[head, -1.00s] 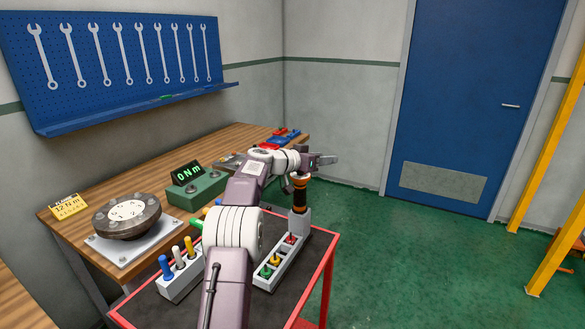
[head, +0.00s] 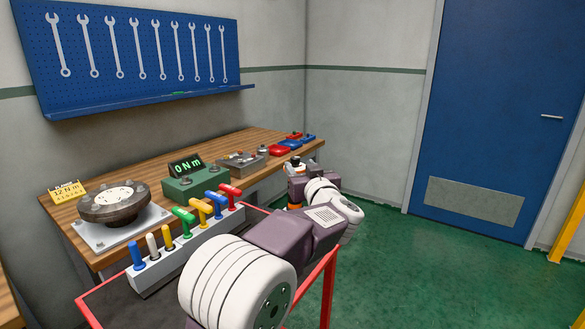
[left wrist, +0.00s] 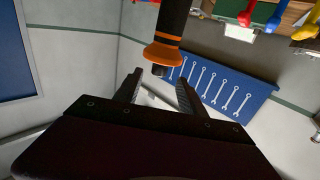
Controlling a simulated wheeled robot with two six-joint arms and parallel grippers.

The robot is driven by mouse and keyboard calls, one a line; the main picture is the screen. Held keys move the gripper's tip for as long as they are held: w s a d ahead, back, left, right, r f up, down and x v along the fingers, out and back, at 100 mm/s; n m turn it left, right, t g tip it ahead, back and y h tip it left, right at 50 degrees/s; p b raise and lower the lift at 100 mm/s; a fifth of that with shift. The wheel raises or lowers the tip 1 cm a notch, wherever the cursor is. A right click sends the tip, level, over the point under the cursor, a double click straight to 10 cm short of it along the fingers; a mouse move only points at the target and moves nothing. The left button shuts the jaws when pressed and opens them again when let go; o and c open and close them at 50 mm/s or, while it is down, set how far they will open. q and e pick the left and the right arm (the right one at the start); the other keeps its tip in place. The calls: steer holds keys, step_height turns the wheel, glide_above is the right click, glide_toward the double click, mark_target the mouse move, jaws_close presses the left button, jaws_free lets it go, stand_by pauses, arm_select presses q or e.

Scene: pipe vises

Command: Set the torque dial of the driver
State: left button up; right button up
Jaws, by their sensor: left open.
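In the left wrist view, the driver (left wrist: 172,22) has a black grip and an orange collar (left wrist: 163,54) with a small dark end below it. My left gripper (left wrist: 157,84) is open and empty. Its two dark fingers point toward the driver's collar end, which shows just beyond and above their tips. I cannot tell whether they touch. A yellow card (head: 67,191) reading 12 Nm stands at the bench's left. The green tester's display (head: 186,167) reads 0 Nm. My right gripper is not in view.
A rack (head: 150,274) of several colored-handled tools stands on the red-edged cart (head: 331,270) beside the wooden bench (head: 255,139). A round metal fixture (head: 113,203) sits on the bench. A blue wrench board (head: 140,52) hangs behind. The green floor (head: 420,265) at right is clear.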

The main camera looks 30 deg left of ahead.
mark_target(294, 157)
arm_select(q)
steer(key=x, duration=0.9)
steer(key=shift+b, duration=0.3)
steer(key=shift+c, duration=0.3)
jaws_close()
